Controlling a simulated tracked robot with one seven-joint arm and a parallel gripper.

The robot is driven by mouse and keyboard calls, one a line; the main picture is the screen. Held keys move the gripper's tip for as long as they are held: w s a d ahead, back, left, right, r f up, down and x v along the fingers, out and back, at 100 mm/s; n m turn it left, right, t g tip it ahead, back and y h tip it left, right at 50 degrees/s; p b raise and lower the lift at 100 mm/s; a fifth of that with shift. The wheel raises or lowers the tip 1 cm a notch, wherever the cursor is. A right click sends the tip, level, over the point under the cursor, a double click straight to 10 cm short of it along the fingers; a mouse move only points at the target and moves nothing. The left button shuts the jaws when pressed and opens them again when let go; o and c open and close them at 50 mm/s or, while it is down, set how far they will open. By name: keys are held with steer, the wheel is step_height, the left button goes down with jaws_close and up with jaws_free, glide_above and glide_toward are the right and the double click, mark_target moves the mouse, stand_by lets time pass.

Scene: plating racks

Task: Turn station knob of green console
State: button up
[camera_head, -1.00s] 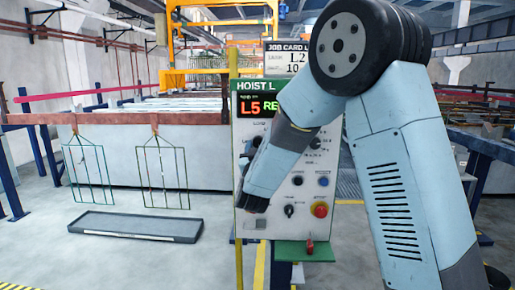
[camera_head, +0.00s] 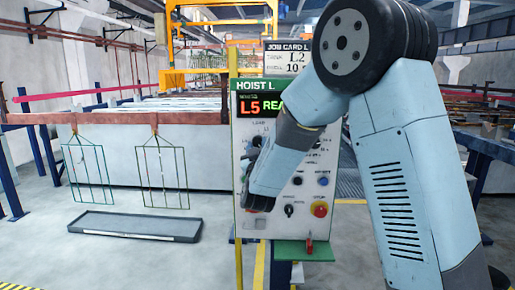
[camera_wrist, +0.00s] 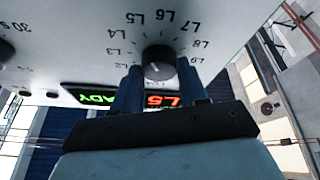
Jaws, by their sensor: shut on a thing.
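The green-headed console (camera_head: 247,215) marked HOIST L stands at the centre of the head view. Its display (camera_head: 258,107) shows L5 in red and the start of a green word. In the wrist view the same display (camera_wrist: 160,100) reads L5 and READY, upside down. My gripper (camera_wrist: 162,78) is shut on this knob, one finger on each side. Its pointer direction is hard to read. In the head view my arm covers much of the console's middle.
A job card (camera_head: 287,58) above the console reads L2 and 10. A red button (camera_head: 320,209), a blue button (camera_head: 323,181) and a black switch (camera_head: 289,210) sit low on the panel. A green shelf (camera_head: 290,250) juts out below. A grey tray (camera_head: 135,226) lies on the floor.

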steer(key=o, duration=1)
steer(key=shift+o, duration=0.2)
steer(key=shift+s, duration=0.1)
steer(key=v, duration=1.3)
steer(key=shift+s+f, duration=0.2)
steer(key=shift+s, duration=0.1)
steer(key=s+d+r+m+g+y, duration=0.15)
steer(key=d+r+g, duration=0.25)
steer(key=d+g, duration=0.5)
steer(key=s+d+m+g+h, duration=0.1)
steer(key=s+d+g, duration=0.3)
steer(key=s+d, duration=0.4)
steer(key=s+d+m+g+h, duration=0.1)
steer(key=s+d, duration=0.7)
steer(key=s, duration=0.8)
steer(key=m+g, duration=0.1)
steer(key=g, duration=0.1)
steer(key=shift+s+d+f+g, duration=0.2)
steer(key=shift+d+f+g, duration=0.1)
steer(key=shift+g, duration=0.1)
